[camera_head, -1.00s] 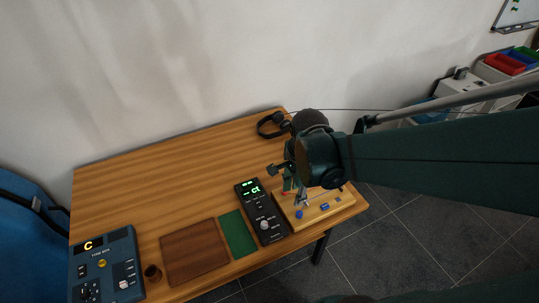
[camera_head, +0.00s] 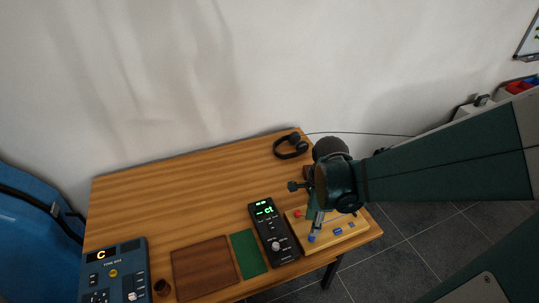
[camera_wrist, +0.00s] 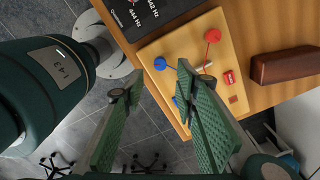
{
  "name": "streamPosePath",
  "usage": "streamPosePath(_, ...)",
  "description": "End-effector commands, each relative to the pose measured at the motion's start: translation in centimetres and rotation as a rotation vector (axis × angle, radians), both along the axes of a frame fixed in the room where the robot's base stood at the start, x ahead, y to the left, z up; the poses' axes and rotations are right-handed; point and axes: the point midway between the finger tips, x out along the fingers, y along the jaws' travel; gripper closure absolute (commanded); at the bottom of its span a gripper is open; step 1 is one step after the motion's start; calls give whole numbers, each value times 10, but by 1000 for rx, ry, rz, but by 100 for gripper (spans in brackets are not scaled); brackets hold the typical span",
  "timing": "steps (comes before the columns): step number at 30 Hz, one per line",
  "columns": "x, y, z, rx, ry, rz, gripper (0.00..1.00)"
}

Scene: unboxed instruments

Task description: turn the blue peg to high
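The blue peg (camera_wrist: 160,63) has a round blue head on a thin metal shaft. It sits on a light wooden board (camera_wrist: 150,48), pointing left in the wrist view. In the head view the blue peg (camera_head: 311,238) is at the board's front left. Contact cannot be told.
A black tuner box (camera_head: 275,238) with a green display stands left of the board. A green mat (camera_head: 248,254), brown panel (camera_head: 204,266) and blue control box (camera_head: 118,262) lie further left. Headphones (camera_head: 291,146) rest behind. A dark red-brown block (camera_wrist: 285,66) is beside the board.

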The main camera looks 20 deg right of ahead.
Motion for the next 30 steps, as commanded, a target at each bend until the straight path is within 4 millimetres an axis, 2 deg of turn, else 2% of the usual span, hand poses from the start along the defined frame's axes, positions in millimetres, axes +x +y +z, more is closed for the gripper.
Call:
streamPosePath(8, 1, 0, -15, 0, 0, 1, 70)
streamPosePath(21, 0, 0, -55, 0, 0, 1, 70)
streamPosePath(30, 0, 0, -73, 0, 0, 1, 70)
